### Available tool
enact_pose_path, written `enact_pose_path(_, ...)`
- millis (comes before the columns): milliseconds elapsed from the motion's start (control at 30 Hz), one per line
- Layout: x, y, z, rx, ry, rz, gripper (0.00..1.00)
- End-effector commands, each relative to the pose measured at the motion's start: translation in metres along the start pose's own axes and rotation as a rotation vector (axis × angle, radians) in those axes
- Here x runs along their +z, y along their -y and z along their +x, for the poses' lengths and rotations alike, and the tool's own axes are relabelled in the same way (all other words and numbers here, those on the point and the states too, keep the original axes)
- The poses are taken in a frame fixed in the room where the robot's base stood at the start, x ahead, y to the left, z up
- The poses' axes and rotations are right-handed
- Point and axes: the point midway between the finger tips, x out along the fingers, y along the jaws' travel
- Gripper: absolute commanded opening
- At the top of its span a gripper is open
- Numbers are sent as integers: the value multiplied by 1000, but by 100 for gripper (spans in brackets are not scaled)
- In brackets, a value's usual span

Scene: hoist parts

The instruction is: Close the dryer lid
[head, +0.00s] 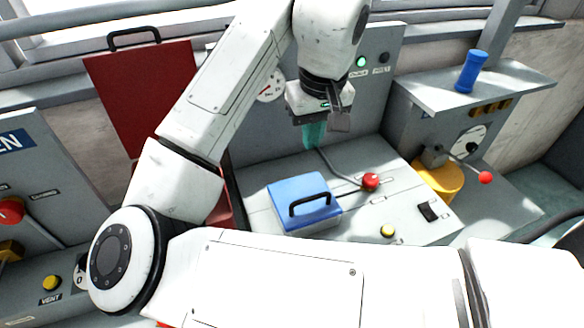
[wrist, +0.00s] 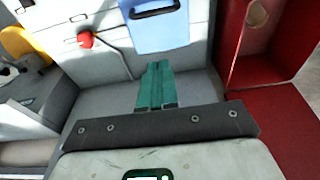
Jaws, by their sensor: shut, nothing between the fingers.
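A red lid (head: 143,95) with a black handle on its top edge stands raised at the left in the head view. Below it a red box is mostly hidden behind my arm. In the wrist view the red box (wrist: 237,72) is open at the right, and the red lid (wrist: 293,125) shows at the lower right. My gripper (head: 314,144) has teal fingers, which also show in the wrist view (wrist: 156,72). It is shut and empty, above the back of the grey console, to the right of the lid and apart from it.
A blue block with a black handle (head: 301,203) sits on the grey console (head: 375,215). A blue cylinder (head: 471,71) stands on a shelf at the right, above a red-knobbed lever (head: 485,178).

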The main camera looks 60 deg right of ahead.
Motion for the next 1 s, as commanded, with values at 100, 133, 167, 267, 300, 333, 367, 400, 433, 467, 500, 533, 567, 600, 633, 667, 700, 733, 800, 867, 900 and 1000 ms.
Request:
enact_pose_path(100,1,0,15,4,3,-3,0)
enact_pose_path(133,1,0,20,4,3,-2,0)
enact_pose_path(167,1,0,25,5,3,-2,0)
enact_pose_path(267,2,0,45,6,4,-3,0)
enact_pose_path(300,2,0,53,5,4,-4,0)
enact_pose_path(333,1,0,59,5,3,-4,0)
enact_pose_path(367,1,0,65,5,3,-4,0)
enact_pose_path(400,1,0,73,5,3,-5,0)
enact_pose_path(433,1,0,78,5,3,-3,0)
enact_pose_path(467,1,1,83,2,3,-3,0)
enact_pose_path(500,1,1,90,1,2,-3,0)
enact_pose_path(533,1,1,96,1,3,-3,0)
enact_pose_path(567,1,1,101,1,2,-3,0)
enact_pose_path(600,7,1,104,0,0,-2,0)
enact_pose_path(633,10,1,107,0,1,-3,0)
enact_pose_path(667,13,1,110,0,1,-3,0)
enact_pose_path(700,17,1,113,1,0,-1,0)
enact_pose_path(733,19,1,115,1,0,-2,0)
enact_pose_path(800,24,1,120,1,1,-1,0)
enact_pose_path(867,26,0,122,1,0,-1,0)
enact_pose_path(900,27,0,124,1,-1,-2,0)
enact_pose_path(1000,29,0,125,1,-1,-1,0)
